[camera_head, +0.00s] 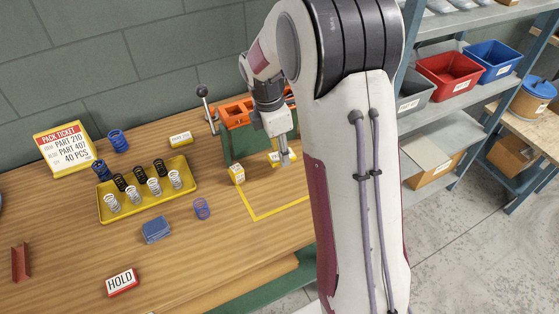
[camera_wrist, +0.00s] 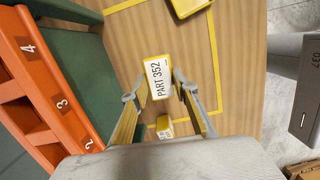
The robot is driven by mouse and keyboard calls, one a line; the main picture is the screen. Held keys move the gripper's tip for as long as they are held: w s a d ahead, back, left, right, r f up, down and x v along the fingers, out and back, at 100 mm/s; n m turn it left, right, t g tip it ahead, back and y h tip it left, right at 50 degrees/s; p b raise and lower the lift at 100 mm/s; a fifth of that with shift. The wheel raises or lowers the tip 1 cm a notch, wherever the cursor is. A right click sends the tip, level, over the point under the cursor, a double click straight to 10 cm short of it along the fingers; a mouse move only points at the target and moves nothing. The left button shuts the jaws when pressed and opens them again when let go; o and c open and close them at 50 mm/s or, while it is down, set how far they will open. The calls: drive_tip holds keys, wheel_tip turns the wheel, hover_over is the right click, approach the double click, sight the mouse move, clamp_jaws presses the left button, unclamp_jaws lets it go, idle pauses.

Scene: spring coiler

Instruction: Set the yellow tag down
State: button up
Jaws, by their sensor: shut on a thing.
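The yellow tag (camera_wrist: 158,77) has a white face reading "PART 352" and sits between the two fingertips of my gripper (camera_wrist: 157,86) in the wrist view. My gripper is shut on it. In the head view my gripper (camera_head: 284,158) points down over the back of the bench, with yellow of the tag showing beside the fingers. A yellow tape outline (camera_head: 280,212) is marked on the wood near it. I cannot tell whether the tag touches the bench.
An orange numbered rack (camera_wrist: 35,85) stands close beside my gripper. A small yellow block (camera_head: 236,173) stands left of it. The outlined area looks mostly clear.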

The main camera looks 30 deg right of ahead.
sight(276, 154)
drive_tip(key=shift+f, duration=1.65)
drive_tip(key=shift+w+f, duration=0.25)
drive_tip(key=shift+f, duration=0.35)
drive_tip(key=shift+f, duration=0.15)
drive_tip(key=o, duration=1)
drive_tip(key=shift+w+a+r, duration=0.1)
drive_tip(key=shift+a+r, duration=0.15)
drive_tip(key=shift+r, duration=0.95)
drive_tip(key=shift+w+a+r, duration=0.15)
drive_tip(key=shift+a+r, duration=0.05)
drive_tip(key=shift+r, duration=0.95)
drive_tip(key=shift+w+a+r, duration=0.1)
drive_tip(key=shift+a+r, duration=0.15)
drive_tip(key=shift+r, duration=1.2)
